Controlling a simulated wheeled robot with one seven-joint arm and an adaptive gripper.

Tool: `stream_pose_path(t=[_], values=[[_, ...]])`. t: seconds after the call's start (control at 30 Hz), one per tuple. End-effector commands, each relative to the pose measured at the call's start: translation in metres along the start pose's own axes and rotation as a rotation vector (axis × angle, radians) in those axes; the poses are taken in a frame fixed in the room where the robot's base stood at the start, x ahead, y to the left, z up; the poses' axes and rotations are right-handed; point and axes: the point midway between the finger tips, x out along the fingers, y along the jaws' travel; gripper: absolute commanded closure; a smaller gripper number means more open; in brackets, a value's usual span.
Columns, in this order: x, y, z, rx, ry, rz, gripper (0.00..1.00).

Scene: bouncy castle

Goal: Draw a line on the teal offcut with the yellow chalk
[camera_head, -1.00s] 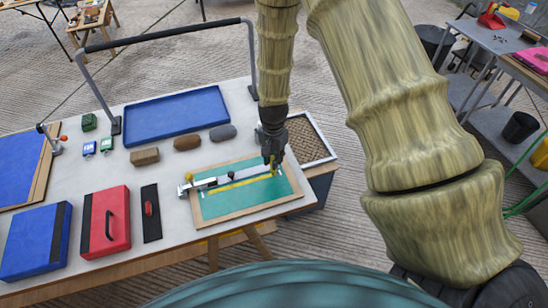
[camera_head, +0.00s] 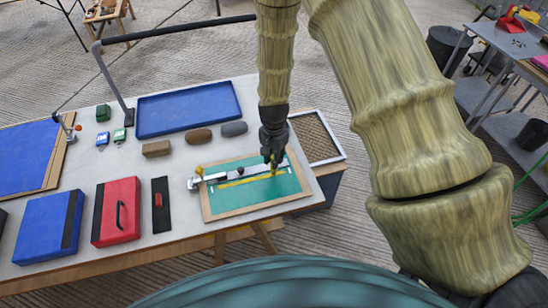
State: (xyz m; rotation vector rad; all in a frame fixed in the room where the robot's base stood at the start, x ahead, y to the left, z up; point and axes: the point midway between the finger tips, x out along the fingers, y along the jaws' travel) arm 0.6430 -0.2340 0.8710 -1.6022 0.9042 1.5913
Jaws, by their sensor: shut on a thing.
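The teal offcut (camera_head: 276,191) lies flat in a wooden-edged board at the table's front right corner. A yellow stripe (camera_head: 237,182) runs along the straightedge's near side, up to below my gripper. My dark gripper (camera_head: 273,159) points down over the right half of the offcut. It is shut on the yellow chalk (camera_head: 273,168), of which only a small part shows between the fingers. I cannot tell whether the chalk's tip touches the offcut.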

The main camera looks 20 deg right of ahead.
Motion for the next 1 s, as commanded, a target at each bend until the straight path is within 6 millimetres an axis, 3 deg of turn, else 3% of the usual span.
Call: stream_pose_path(t=[0.63,1.0], values=[[-0.052,0.0,-0.001,0.001,0.0,0.0,1.0],[-0.056,0.0,-0.001,0.0,0.0,0.0,1.0]])
